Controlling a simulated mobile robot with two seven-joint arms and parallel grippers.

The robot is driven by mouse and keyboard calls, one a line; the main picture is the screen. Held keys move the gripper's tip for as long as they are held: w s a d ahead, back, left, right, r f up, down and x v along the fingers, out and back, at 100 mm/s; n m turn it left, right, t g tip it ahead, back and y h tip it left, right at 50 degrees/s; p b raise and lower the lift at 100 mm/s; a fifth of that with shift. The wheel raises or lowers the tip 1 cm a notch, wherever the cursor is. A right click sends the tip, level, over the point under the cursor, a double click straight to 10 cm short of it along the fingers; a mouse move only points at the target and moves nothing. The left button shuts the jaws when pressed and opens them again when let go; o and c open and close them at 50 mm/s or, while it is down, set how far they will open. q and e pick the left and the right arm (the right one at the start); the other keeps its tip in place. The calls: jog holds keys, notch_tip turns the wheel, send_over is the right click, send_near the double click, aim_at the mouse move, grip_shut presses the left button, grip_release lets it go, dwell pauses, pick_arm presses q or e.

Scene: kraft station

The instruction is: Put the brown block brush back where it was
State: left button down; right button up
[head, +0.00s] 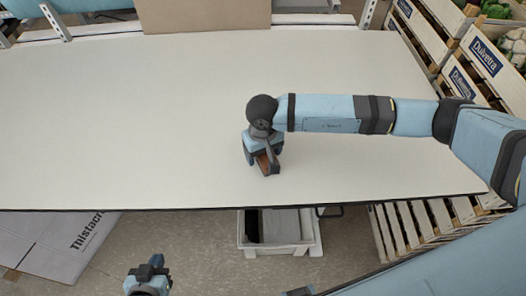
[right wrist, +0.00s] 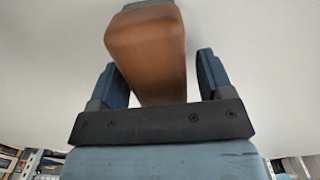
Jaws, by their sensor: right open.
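The brown block brush (right wrist: 146,50) stands out between the two fingers of my right gripper (right wrist: 160,78) in the right wrist view. Gaps show between the brush and both fingers, so the right gripper is open around it and not clamped. In the head view the brush (head: 263,163) is a small brown piece at my right gripper (head: 265,168), over the white table (head: 130,110) near its front edge. Most of it is hidden by the gripper there. My left gripper (head: 148,268) is below the table's front edge, away from the brush; its finger opening is unclear.
A grey-white crate (head: 310,232) stands on the floor below the front edge. A cardboard box (head: 75,240) lies at lower left. A brown board (head: 205,16) stands at the back. Wooden produce crates (head: 470,55) are at right. The left of the table is clear.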

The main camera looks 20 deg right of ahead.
notch_tip(320, 180, up, 11)
jog(key=b, duration=0.2)
jog(key=shift+f+b, duration=0.1)
jog(key=shift+b, duration=0.3)
jog(key=shift+r, duration=0.4)
